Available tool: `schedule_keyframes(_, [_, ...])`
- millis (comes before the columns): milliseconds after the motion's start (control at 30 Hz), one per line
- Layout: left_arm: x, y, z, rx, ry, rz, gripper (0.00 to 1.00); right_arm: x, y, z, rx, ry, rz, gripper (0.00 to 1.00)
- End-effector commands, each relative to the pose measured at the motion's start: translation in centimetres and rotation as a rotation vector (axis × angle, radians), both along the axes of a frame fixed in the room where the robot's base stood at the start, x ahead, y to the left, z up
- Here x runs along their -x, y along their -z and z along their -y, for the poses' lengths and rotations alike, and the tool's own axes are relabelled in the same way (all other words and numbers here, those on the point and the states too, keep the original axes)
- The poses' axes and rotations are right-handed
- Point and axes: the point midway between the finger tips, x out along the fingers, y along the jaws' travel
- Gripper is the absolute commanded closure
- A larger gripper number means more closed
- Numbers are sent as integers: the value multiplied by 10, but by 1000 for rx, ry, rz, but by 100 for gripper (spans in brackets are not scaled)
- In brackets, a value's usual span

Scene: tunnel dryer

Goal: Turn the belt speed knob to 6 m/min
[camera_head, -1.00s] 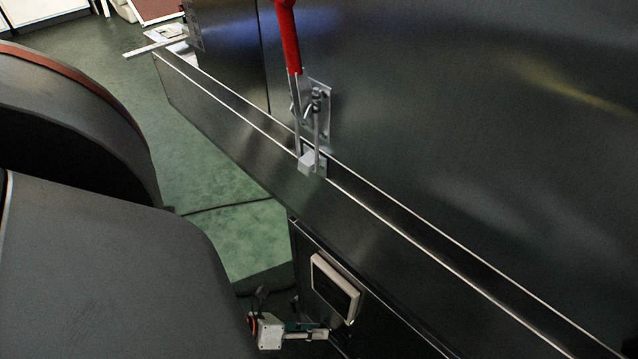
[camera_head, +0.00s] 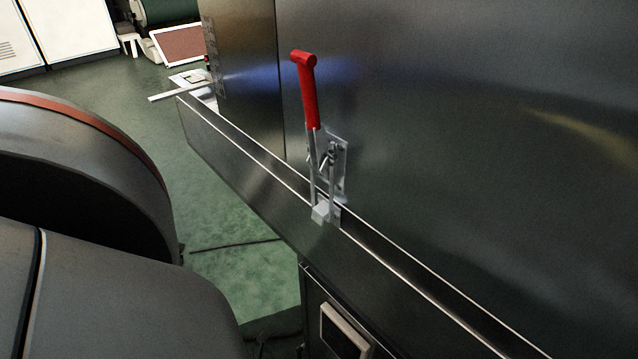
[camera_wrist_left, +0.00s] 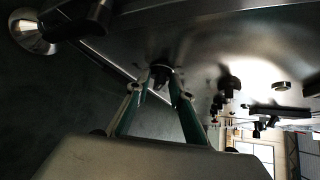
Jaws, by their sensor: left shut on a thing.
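In the left wrist view my left gripper (camera_wrist_left: 156,90) reaches up to a steel panel (camera_wrist_left: 205,60). Its two fingers are closed on a small dark knob (camera_wrist_left: 160,72), one finger at each side. The knob's pointer and any speed marks are too dark and small to read. The head view does not show this knob or my left gripper; only dark arm parts of mine fill the left side. My right gripper is in neither view.
More dark knobs (camera_wrist_left: 229,84) stick out of the panel to the right. In the head view, a red-handled toggle clamp (camera_head: 307,92) sits on the steel housing above a long ledge (camera_head: 250,150). A framed display (camera_head: 345,330) is below. Green floor (camera_head: 225,215) lies open at left.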

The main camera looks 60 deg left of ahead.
Motion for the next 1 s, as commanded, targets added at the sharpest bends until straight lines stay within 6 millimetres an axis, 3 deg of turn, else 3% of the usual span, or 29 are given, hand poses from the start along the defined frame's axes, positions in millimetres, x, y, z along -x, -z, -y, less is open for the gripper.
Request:
schedule_keyframes(100, [2,2,3,-1,4,-4,100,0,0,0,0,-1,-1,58])
schedule_keyframes(133, [2,2,3,-1,4,-4,74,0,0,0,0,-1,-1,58])
schedule_keyframes(400, [1,0,1,0,1,-2,74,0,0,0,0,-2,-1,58])
schedule_keyframes(567, [12,-3,-5,-3,2,-4,74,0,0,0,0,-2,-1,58])
schedule_keyframes(1000, [82,-32,-40,0,3,-5,74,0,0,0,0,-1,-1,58])
